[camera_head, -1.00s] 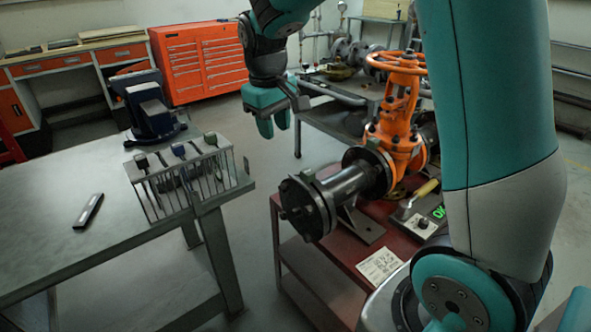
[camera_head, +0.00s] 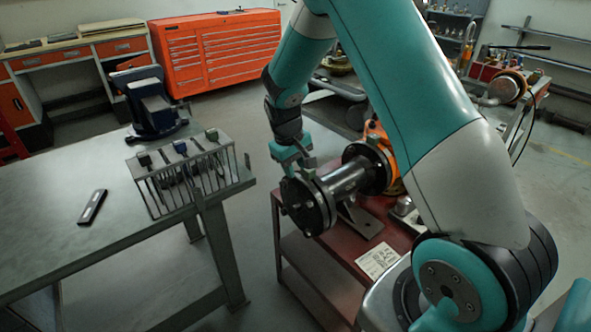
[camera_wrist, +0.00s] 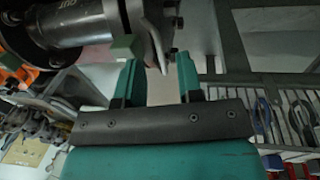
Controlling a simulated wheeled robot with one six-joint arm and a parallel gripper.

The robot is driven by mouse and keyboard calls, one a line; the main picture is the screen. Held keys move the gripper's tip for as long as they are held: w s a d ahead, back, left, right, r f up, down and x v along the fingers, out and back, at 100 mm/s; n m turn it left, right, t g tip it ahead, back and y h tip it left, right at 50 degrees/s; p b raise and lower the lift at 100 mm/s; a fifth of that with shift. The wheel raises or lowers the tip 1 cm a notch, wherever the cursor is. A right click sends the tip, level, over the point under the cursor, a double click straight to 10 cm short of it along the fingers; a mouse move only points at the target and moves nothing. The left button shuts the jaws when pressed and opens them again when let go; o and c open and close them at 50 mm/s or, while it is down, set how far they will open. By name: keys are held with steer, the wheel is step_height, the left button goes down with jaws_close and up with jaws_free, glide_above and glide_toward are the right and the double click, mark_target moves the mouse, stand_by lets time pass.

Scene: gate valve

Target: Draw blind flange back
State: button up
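The dark blind flange (camera_head: 297,203) is at the left end of a grey pipe spool (camera_head: 346,181). In the head view my gripper (camera_head: 291,160) is just above the top rim of the flange. In the wrist view my gripper's two fingers (camera_wrist: 157,72) stand apart with a gap between them. The flange edge (camera_wrist: 152,33) shows near the far end of that gap; I cannot tell whether the fingers touch it. The pipe with lettering (camera_wrist: 68,22) is at the upper left of the wrist view. My arm hides most of the orange valve (camera_head: 378,135).
The spool stands on a red cart (camera_head: 300,262) with a paper tag (camera_head: 378,260). A grey workbench (camera_head: 60,250) at left carries a vise (camera_head: 150,108), a tool rack (camera_head: 190,170) and a dark bar (camera_head: 92,206). Open floor lies between bench and cart.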

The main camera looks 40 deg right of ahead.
steer(key=shift+d+f, duration=0.2)
steer(key=shift+f, duration=0.9)
jaws_close()
steer(key=shift+a, duration=0.6)
jaws_free()
steer(key=a+r+b, duration=0.1)
steer(key=a+r, duration=0.2)
steer(key=r, duration=1.4)
steer(key=shift+a+r, duration=0.1)
